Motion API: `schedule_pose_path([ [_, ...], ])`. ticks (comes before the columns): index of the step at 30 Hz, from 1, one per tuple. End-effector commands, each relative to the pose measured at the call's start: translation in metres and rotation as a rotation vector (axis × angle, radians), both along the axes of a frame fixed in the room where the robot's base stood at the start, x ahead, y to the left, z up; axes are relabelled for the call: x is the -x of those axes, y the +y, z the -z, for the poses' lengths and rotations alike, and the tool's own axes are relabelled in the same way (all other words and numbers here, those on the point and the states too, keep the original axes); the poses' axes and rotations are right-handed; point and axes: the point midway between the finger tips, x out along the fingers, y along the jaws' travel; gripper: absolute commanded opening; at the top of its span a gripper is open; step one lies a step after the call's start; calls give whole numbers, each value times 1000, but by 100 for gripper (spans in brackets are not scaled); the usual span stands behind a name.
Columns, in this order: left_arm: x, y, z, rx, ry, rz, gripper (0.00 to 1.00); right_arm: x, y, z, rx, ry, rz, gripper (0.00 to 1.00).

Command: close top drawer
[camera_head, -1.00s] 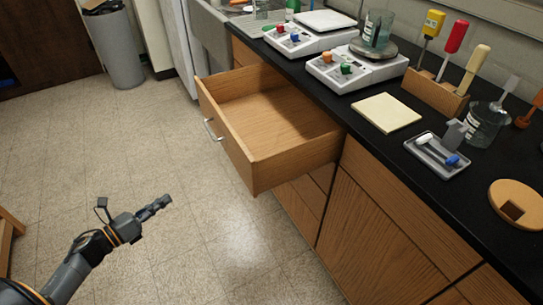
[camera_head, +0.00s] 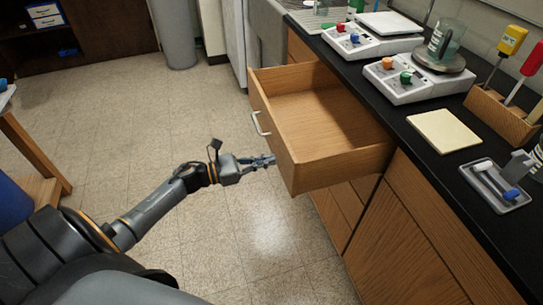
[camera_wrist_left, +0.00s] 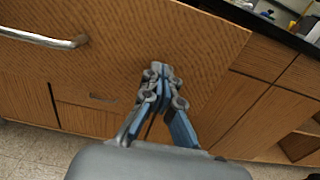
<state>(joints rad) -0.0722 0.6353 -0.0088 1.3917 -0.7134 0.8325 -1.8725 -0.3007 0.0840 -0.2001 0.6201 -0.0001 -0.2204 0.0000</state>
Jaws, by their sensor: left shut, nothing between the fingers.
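The top drawer (camera_head: 318,128) is wooden, empty and pulled far out of the counter. Its front, with a metal bar handle (camera_head: 260,123), faces left in the head view. In the left wrist view the drawer front (camera_wrist_left: 120,45) fills the upper part, with the handle (camera_wrist_left: 45,38) at the upper left. My left gripper (camera_head: 268,160) is shut and empty, close to the drawer front and below the handle's level in the picture. In the left wrist view its fingertips (camera_wrist_left: 157,72) overlap the drawer front; contact cannot be told. My right gripper is not in view.
The black counter (camera_head: 425,165) holds hot plates (camera_head: 415,78), a yellow pad (camera_head: 443,130), a grey tray (camera_head: 495,188) and a wooden tool holder (camera_head: 500,115). Closed cabinets lie below. The floor left of the drawer is clear. A wooden stool or table (camera_head: 40,160) stands at the left.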

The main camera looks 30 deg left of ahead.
Motion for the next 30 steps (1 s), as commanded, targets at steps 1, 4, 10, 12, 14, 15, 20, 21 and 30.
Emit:
schedule_pose_path([
  [1, -5, -4, -2, 1, -1, -1, 0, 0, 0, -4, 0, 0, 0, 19],
  [4, -10, -8, -1, 1, 1, -2, 0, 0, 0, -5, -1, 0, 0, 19],
  [10, -13, -11, 1, 0, 1, -1, 0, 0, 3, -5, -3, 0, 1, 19],
  [12, -13, -11, 1, 0, 1, -1, 0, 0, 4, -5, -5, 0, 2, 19],
  [14, -13, -11, 1, 0, 1, -1, 0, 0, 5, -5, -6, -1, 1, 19],
  [15, -13, -11, 1, 0, 1, -1, 0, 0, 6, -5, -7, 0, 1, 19],
  [20, -15, -13, 1, 0, 0, -1, 0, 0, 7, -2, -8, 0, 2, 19],
  [21, -17, -15, 2, 1, -1, 0, 0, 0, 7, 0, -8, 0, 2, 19],
  [30, -57, -58, 4, 2, -7, 3, 0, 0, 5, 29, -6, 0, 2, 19],
])
